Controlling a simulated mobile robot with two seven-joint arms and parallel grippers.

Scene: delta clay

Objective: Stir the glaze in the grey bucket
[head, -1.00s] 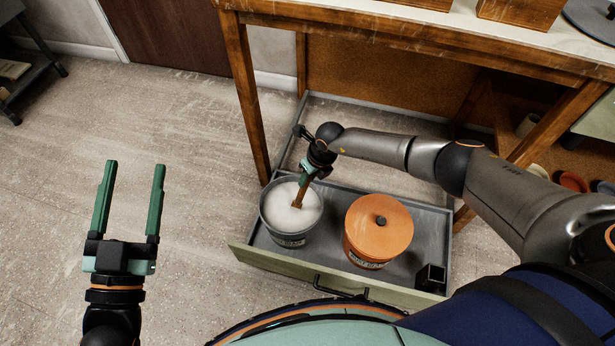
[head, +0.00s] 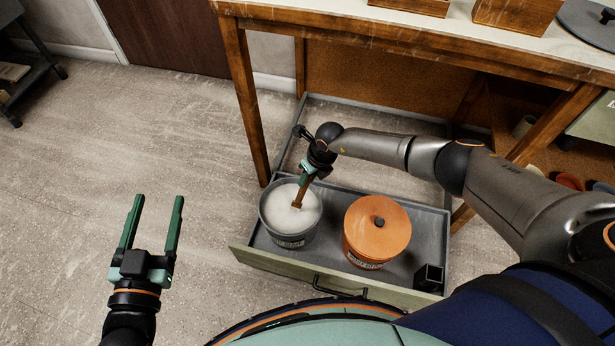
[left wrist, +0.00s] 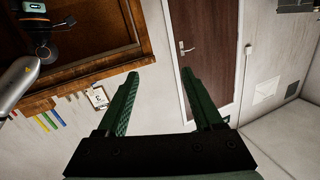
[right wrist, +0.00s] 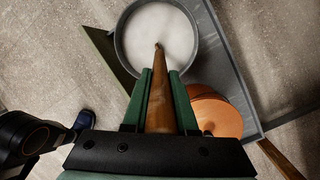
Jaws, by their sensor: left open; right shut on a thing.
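The grey bucket (head: 286,241) stands in the left part of the open drawer, filled with pale glaze (head: 284,213). My right gripper (head: 308,171) is above the bucket, shut on a wooden stirring stick (head: 299,195). The stick is tilted, and its lower end is in the glaze. In the right wrist view the stick (right wrist: 160,100) runs from between the fingers into the glaze (right wrist: 158,28). My left gripper (head: 152,225) is open and empty, over the floor left of the drawer.
An orange lidded bucket (head: 377,232) stands right of the grey bucket in the same drawer (head: 325,187). A small black open box (head: 429,278) sits in the drawer's right front corner. The wooden table (head: 400,36) is behind.

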